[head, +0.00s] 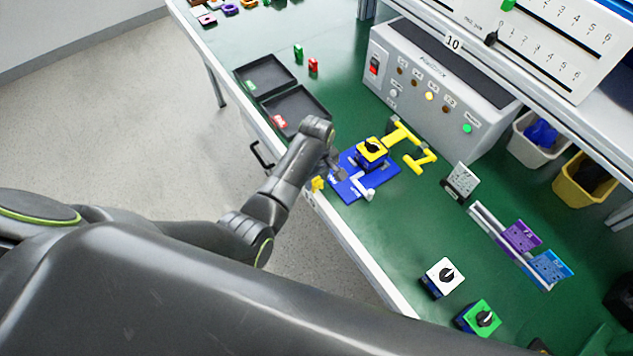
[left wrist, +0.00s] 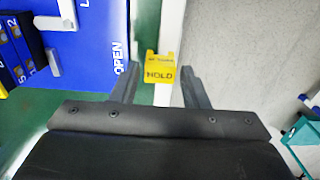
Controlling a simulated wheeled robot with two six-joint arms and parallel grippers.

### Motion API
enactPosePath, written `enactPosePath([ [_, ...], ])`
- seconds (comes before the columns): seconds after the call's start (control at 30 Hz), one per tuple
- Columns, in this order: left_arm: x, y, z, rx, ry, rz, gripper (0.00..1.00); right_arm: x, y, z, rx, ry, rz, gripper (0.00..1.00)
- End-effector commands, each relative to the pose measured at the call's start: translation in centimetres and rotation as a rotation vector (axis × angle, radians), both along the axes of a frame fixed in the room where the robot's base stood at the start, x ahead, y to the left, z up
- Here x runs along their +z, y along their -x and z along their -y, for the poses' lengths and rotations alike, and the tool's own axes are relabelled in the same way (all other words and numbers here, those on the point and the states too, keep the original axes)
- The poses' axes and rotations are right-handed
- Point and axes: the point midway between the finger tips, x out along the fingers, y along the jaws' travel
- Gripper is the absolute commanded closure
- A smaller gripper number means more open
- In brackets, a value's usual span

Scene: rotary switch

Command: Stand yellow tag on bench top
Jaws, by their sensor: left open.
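The yellow tag (head: 317,184) is a small yellow piece at the bench's front edge, left of the blue board. In the left wrist view the yellow tag (left wrist: 160,68) shows dark lettering and lies over the white edge strip, between the lines of my two fingers, with a gap on both sides. I cannot tell whether it touches the edge. My left gripper (left wrist: 160,88) is open and empty; in the head view my left gripper (head: 335,168) is partly hidden by its own wrist. The green bench top (head: 390,235) spreads out beyond. My right gripper is not in view.
A blue board (head: 350,185) with a yellow-and-black rotary switch (head: 371,148) lies right beside the gripper. Yellow parts (head: 420,160) lie behind it. Black trays (head: 300,108) are to the left, a grey control box (head: 430,85) behind.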

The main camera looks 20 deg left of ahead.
Motion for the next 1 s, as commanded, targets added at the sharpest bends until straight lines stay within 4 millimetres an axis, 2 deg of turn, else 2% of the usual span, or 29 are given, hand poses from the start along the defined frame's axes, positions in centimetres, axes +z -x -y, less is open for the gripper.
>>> enactPosePath([
  [0.2,-1.7,0.0,0.0,0.000,0.000,0.000,0.59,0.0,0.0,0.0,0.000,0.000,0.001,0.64],
  [0.47,-1.8,0.0,0.0,0.000,0.001,0.001,0.59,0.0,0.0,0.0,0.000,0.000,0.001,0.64],
  [0.7,-1.8,0.0,0.0,0.000,0.001,0.001,0.91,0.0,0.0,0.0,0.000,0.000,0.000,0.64],
  [0.77,-1.8,0.0,0.0,0.000,0.001,0.001,0.95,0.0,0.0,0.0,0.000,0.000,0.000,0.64],
  [1.0,-1.5,0.0,0.0,0.000,0.001,0.002,0.95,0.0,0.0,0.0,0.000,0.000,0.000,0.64],
])
